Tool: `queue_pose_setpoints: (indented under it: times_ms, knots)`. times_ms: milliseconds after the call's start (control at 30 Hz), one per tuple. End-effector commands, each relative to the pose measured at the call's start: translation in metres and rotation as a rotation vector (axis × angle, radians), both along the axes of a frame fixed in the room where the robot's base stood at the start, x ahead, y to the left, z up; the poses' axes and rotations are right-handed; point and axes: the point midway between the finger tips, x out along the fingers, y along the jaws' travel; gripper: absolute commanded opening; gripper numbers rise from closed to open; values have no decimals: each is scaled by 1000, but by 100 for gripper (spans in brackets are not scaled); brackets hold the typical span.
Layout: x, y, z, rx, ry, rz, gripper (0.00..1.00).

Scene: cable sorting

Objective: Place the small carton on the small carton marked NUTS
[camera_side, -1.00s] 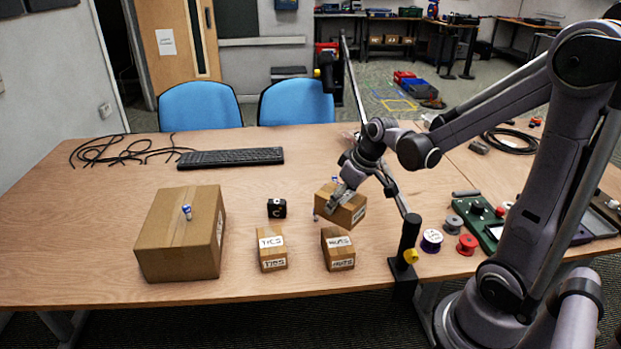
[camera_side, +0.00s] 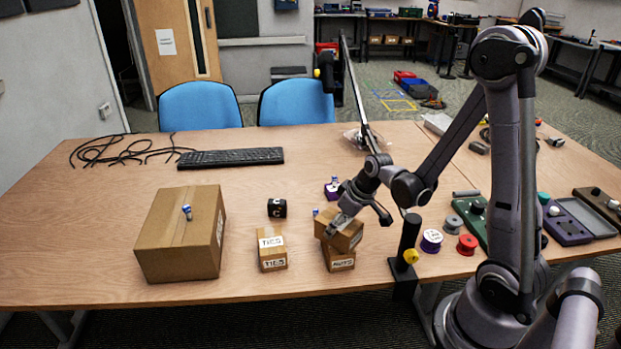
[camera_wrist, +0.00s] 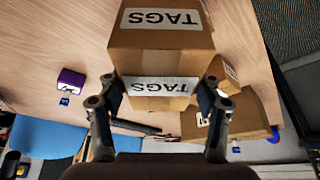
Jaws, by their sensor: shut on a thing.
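My gripper (camera_side: 340,224) is shut on a small brown carton (camera_side: 345,238), which shows two TAGS labels in the wrist view (camera_wrist: 160,60). In the side view the held carton is slightly tilted and sits over the small carton marked NUTS (camera_side: 341,264). It covers most of that carton's top, and only the lower front with its label shows. I cannot tell whether the two cartons touch. In the wrist view one finger stands on each side of the held carton.
The TIES carton (camera_side: 272,250) stands left of the NUTS carton. A large carton (camera_side: 175,245) is farther left. A purple item (camera_side: 331,192) and a black cube (camera_side: 277,208) are behind.

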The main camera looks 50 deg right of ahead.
Motion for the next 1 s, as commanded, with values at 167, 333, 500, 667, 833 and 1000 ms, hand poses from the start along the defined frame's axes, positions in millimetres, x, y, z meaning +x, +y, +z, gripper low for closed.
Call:
queue_pose_setpoints:
  times_ms: [167,333,500,667,833,1000]
  knots:
    - [0,0,0,0,0,0,30]
    - [0,0,-3,0,0,0,30]
    - [0,0,-3,0,0,0,88]
    - [0,0,-3,0,0,0,88]
    - [0,0,-1,0,0,0,88]
    - [-3,0,9,0,0,0,88]
